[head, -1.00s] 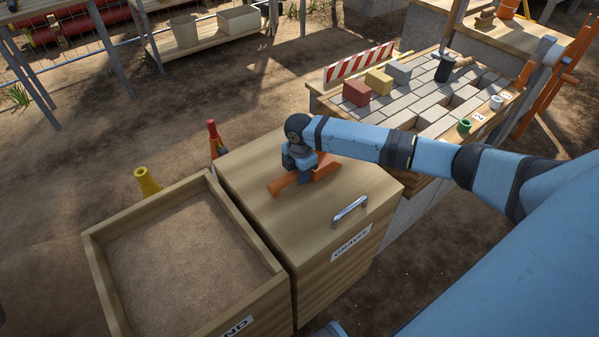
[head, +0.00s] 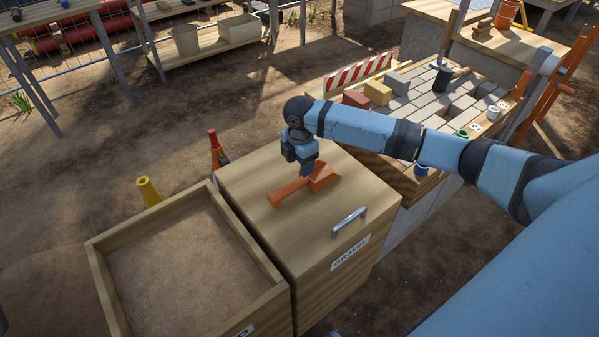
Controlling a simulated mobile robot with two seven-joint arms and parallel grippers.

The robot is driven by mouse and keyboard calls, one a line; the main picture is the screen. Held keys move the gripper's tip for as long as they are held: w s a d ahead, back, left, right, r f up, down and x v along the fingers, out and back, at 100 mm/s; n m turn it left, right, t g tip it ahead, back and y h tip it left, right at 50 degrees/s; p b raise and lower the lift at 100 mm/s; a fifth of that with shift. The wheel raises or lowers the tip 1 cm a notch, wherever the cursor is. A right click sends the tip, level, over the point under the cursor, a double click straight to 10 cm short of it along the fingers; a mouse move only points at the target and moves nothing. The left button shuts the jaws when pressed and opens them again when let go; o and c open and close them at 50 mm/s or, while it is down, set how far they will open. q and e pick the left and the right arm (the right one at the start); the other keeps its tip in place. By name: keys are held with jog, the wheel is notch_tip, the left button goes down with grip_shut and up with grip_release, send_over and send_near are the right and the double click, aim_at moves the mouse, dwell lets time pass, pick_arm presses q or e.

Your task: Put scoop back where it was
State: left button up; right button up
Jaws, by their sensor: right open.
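An orange scoop (head: 290,190) lies on the wooden lid of the gravel box (head: 250,181). Its handle points to the left and its wider head is on the right. My right gripper (head: 306,172) points down just above the scoop, near its head, and is open. The fingers cover a small part of the scoop, and I cannot tell whether they still touch it. My left gripper is not in view.
An open sand box (head: 101,262) stands left of the gravel box. A metal handle (head: 349,221) sticks up from the lid. Behind are yellow (head: 149,191) and red-topped (head: 214,150) objects. A table with paving bricks (head: 428,100) stands at the right, partly behind my arm.

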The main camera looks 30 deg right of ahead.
notch_tip(320, 180, up, 3)
jog(key=shift+f, duration=0.2)
jog(key=s+a+f, duration=0.1)
jog(key=a+f, duration=0.1)
jog(key=a, duration=0.1)
jog(key=s+a+f+m+t+y, duration=0.1)
jog(key=s+a+f, duration=0.1)
jog(key=a, duration=0.2)
jog(key=s+a+f+m+t+y, duration=0.1)
jog(key=s+a+f, duration=0.1)
jog(key=a, duration=0.1)
jog(key=shift+s+a+f, duration=0.15)
jog(key=shift+a+f, duration=0.05)
jog(key=shift+f, duration=0.2)
jog(key=s+a+f+m+t+y, duration=0.3)
jog(key=s+a+m, duration=0.1)
jog(key=s+a, duration=0.35)
jog(key=s+d+r+m+t+h, duration=0.1)
jog(key=s+r+m+t, duration=0.2)
jog(key=s+m+t, duration=0.3)
jog(key=shift+s+m, duration=2)
jog(key=shift+s, duration=1.35)
jog(key=shift+r, duration=0.1)
